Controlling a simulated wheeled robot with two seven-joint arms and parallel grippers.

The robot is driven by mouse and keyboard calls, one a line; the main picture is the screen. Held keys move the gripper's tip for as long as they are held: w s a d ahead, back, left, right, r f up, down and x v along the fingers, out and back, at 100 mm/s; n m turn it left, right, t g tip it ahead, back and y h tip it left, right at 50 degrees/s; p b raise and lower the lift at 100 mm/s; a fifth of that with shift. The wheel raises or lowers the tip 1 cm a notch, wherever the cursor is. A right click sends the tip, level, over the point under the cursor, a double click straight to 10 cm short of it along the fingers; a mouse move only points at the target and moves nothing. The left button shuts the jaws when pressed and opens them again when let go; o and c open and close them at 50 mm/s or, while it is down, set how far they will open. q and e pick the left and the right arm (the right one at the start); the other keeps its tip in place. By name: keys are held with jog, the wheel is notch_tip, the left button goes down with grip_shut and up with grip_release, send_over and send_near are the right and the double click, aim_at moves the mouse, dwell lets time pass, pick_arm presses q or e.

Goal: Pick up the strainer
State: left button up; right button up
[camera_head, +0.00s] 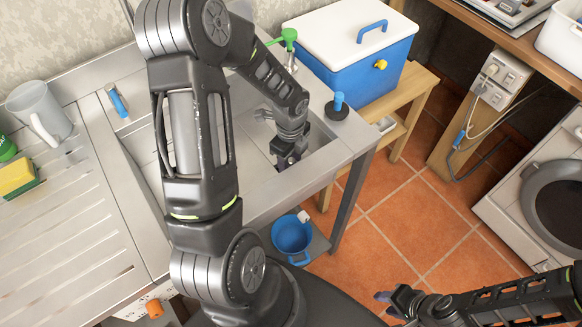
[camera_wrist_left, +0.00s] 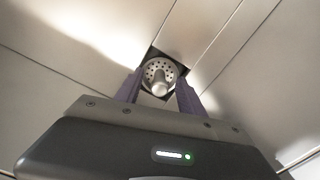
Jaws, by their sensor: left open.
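The strainer (camera_wrist_left: 157,72) is a small round metal piece with holes and a central knob, at the bottom of the metal sink in the left wrist view. In the head view I cannot make it out; my left arm and gripper cover that area. My left gripper (camera_head: 287,163) reaches down into the sink basin. In the left wrist view its two dark fingers (camera_wrist_left: 159,88) are open, with the strainer showing between them; whether they touch it I cannot tell. My right gripper (camera_head: 390,300) is at the bottom of the head view, away from the sink, its jaws unclear.
The sink's metal rim (camera_head: 335,152) surrounds my left gripper. A grey jug (camera_head: 40,110) and a yellow sponge (camera_head: 16,178) are on the drainboard at left. A blue cooler (camera_head: 360,75) stands on a wooden bench. A blue bucket (camera_head: 292,236) is below the sink.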

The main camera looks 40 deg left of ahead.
dwell(0.3)
pick_arm(q)
grip_shut()
dwell(0.4)
